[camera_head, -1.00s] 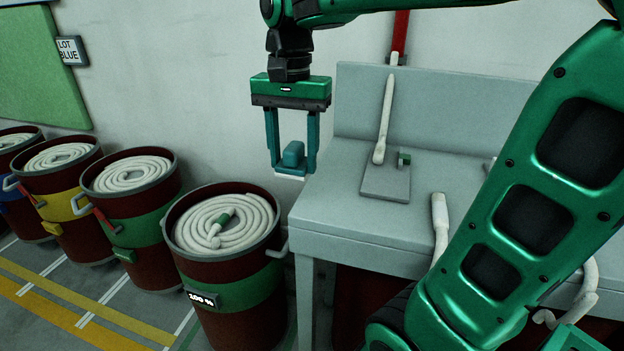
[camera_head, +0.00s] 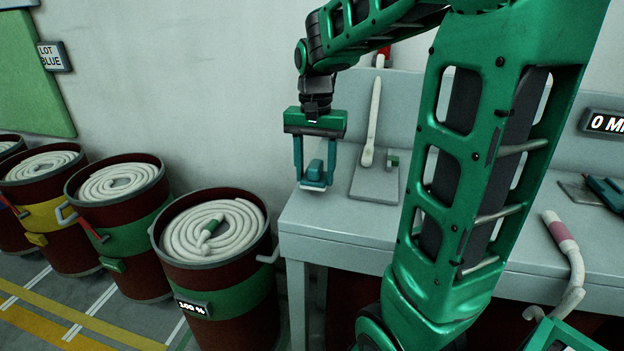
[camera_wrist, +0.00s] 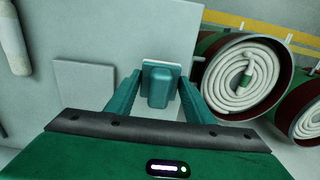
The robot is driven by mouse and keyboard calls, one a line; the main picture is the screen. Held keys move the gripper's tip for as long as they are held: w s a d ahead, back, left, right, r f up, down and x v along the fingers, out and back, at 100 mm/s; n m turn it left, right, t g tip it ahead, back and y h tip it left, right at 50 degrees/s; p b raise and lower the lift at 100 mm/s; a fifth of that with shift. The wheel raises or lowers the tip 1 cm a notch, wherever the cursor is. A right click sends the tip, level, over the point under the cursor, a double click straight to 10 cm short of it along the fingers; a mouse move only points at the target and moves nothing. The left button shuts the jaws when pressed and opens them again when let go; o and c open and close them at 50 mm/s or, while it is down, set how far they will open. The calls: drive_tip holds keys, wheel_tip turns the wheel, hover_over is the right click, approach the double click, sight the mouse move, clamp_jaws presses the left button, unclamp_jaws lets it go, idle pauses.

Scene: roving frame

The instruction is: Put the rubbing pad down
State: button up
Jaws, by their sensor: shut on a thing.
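The rubbing pad is a small teal block with a pale, flat underside. In the head view the pad (camera_head: 315,169) is between the fingers of my gripper (camera_head: 314,178), at the left end of the grey bench (camera_head: 340,222). My gripper points down and is shut on the pad. In the wrist view the pad (camera_wrist: 159,86) sits between the teal fingers of my gripper (camera_wrist: 163,97), over the bench near its edge. I cannot tell whether its underside touches the bench top.
A grey plate (camera_head: 375,186) with a pale rod standing on it lies right of the pad. A barrel of coiled white rope (camera_head: 215,300) stands beside the bench's left end, with more barrels further left. A pale hose piece with a pink band (camera_head: 566,250) lies at the right front.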

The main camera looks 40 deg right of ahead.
sight(314, 164)
drive_tip(key=shift+f, duration=1.2)
drive_tip(key=o, duration=1.4)
wheel_tip(314, 164, up, 12)
drive_tip(key=shift+w+r, duration=0.1)
drive_tip(key=shift+w, duration=0.05)
